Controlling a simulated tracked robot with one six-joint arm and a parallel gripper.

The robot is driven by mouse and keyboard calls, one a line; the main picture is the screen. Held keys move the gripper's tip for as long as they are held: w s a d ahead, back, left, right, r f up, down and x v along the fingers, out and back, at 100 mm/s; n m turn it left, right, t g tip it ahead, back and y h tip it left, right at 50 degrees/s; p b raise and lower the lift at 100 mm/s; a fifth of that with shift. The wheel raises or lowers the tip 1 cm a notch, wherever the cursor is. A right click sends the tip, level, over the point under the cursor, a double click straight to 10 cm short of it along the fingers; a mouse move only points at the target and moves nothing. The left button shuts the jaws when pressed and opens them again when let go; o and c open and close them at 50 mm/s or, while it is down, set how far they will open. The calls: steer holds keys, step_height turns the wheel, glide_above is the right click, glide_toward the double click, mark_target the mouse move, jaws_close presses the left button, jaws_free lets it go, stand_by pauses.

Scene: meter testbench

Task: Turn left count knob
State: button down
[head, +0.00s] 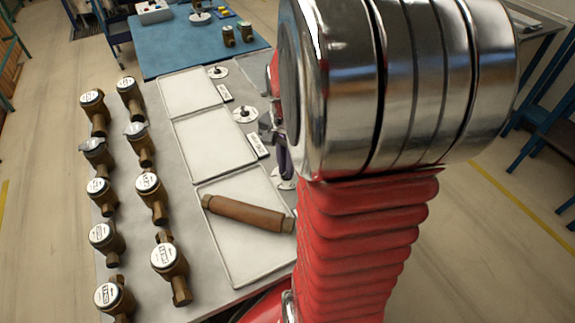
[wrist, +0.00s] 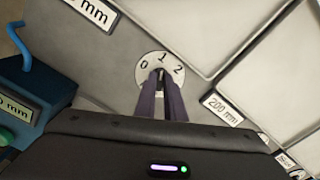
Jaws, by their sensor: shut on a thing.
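A round white dial (wrist: 149,62) marked 0, 1 and 2 lies on the grey bench top in the wrist view. My gripper (wrist: 160,78) is over its middle, with both dark fingers close together and shut on its knob. The fingers cover most of the knob, so I cannot tell which number it points to. In the head view my gripper (head: 285,165) points down beside the nearest tray, and a white dial (head: 286,184) shows partly under it.
Three white trays (head: 212,135) lie in a row; the nearest holds a brown pipe (head: 246,213). Several brass meters (head: 108,238) stand at left. A blue mat (head: 175,52) is at the back. A blue box (wrist: 30,95) and a "200 mm" label (wrist: 222,110) flank the dial.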

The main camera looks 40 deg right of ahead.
steer(key=shift+s+f, duration=0.1)
steer(key=shift+s, duration=0.1)
steer(key=c, duration=1.9)
jaws_free()
steer(key=shift+o, duration=0.3)
steer(key=shift+w, duration=0.1)
step_height(320, 180, up, 14)
steer(key=shift+w+d, duration=0.1)
